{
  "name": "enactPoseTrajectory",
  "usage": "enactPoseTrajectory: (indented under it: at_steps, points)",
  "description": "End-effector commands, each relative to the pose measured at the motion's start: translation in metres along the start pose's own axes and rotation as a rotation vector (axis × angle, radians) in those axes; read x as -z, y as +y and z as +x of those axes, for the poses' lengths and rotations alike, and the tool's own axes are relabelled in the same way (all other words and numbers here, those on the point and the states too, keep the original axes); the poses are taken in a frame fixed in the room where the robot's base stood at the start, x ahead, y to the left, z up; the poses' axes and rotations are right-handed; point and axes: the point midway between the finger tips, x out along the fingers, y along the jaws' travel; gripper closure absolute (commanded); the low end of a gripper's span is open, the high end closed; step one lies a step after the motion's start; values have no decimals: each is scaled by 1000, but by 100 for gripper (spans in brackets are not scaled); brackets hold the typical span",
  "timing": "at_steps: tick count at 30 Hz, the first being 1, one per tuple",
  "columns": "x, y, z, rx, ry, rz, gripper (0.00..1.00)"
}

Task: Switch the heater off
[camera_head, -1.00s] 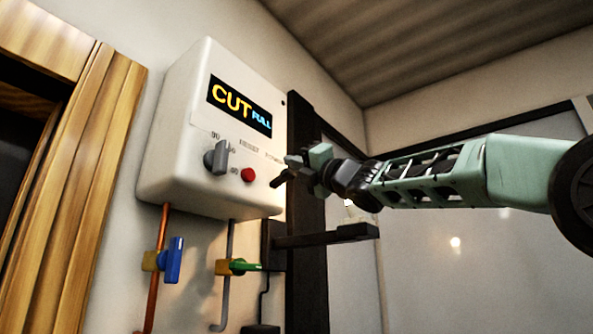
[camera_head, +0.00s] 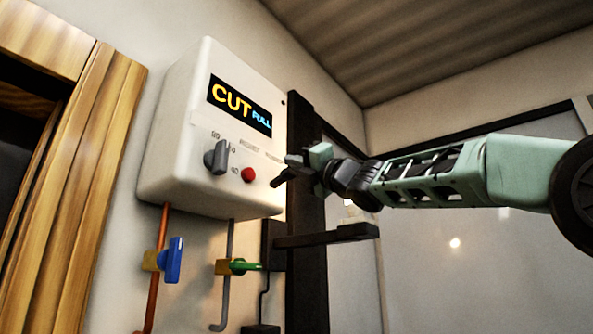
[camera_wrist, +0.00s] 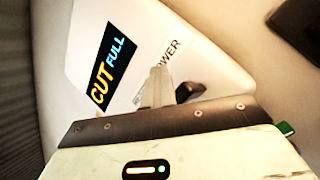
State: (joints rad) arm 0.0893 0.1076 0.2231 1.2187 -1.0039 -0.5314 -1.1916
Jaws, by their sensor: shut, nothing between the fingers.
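The heater (camera_head: 180,150) is a white box on the wall. Its display (camera_head: 239,105) reads "CUT FULL", and it also shows in the wrist view (camera_wrist: 108,68). Below the display are a grey dial (camera_head: 217,157) and a red button (camera_head: 248,174). In the wrist view a "POWER" label (camera_wrist: 165,52) is printed on the heater face, with a dark switch (camera_wrist: 188,92) near it, partly hidden by my gripper. My gripper (camera_head: 284,172) is shut and empty, close to the lower right of the heater's face. Whether the fingers (camera_wrist: 157,86) touch the switch I cannot tell.
A copper pipe with a blue valve handle (camera_head: 174,259) and a grey pipe with a green valve handle (camera_head: 243,266) hang below the heater. A dark post (camera_head: 305,240) and a dark shelf (camera_head: 325,236) stand right of it. A wooden frame (camera_head: 85,180) is at left.

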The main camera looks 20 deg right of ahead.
Motion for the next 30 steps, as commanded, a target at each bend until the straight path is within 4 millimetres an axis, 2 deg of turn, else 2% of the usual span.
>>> enactPoseTrajectory:
  at_steps: [1, 30]
  points:
    - [12, -9, 2, 8, 18, 13, 100]
    - [30, -26, -11, 9, 19, 12, 100]
